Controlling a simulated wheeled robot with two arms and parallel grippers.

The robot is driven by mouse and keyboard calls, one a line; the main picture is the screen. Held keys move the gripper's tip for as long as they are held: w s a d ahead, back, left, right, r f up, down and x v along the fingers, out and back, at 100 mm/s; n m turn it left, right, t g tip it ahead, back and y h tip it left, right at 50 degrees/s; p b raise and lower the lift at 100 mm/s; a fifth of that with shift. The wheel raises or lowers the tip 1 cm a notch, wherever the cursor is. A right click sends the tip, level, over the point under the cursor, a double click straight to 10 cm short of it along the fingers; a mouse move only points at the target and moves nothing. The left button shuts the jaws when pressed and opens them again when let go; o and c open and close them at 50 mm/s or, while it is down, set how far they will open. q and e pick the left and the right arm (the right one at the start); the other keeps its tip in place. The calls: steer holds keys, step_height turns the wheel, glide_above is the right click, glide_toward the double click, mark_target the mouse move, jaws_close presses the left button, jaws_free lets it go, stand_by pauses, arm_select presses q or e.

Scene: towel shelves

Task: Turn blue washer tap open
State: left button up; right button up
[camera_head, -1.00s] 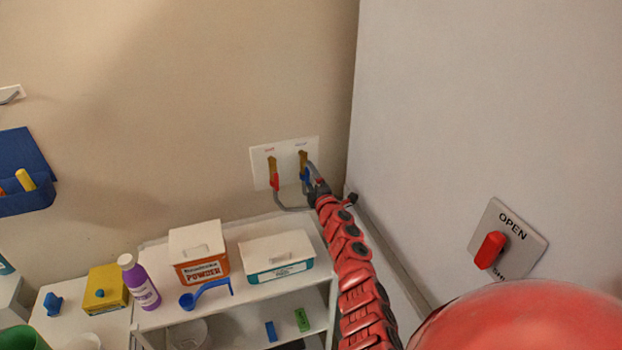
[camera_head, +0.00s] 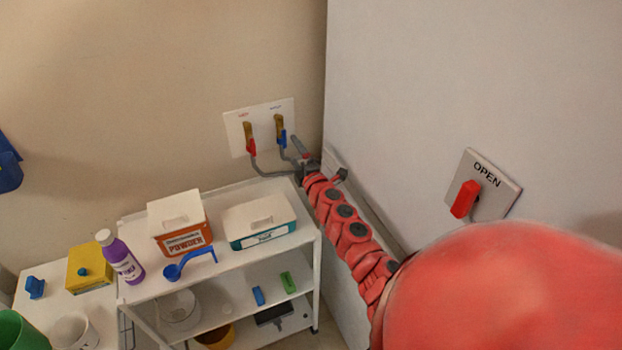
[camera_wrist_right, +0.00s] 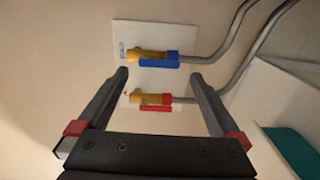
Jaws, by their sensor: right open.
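The blue washer tap (camera_head: 282,138) is a brass valve with a blue lever on a white wall plate (camera_head: 236,135). It also shows in the wrist view (camera_wrist_right: 158,62), its lever lying along the pipe line. The red tap (camera_head: 250,145) is beside it, also in the wrist view (camera_wrist_right: 155,106), with its lever lying the same way. My right gripper (camera_head: 298,152) is just right of and below the blue tap. In the wrist view its open, empty jaws (camera_wrist_right: 159,76) frame the taps, with the blue lever near the fingertip line. My left gripper is out of view.
Grey hoses run from both taps. A white shelf (camera_head: 150,287) below holds a powder box (camera_head: 183,240), a white-and-teal box (camera_head: 260,225), a purple bottle (camera_head: 124,260) and a blue scoop (camera_head: 186,266). A tall panel (camera_head: 400,120) with a red switch (camera_head: 465,199) stands close on the right.

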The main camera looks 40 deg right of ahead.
steer(key=b+v, duration=0.2)
steer(key=v, duration=0.8)
steer(key=shift+s, duration=0.35)
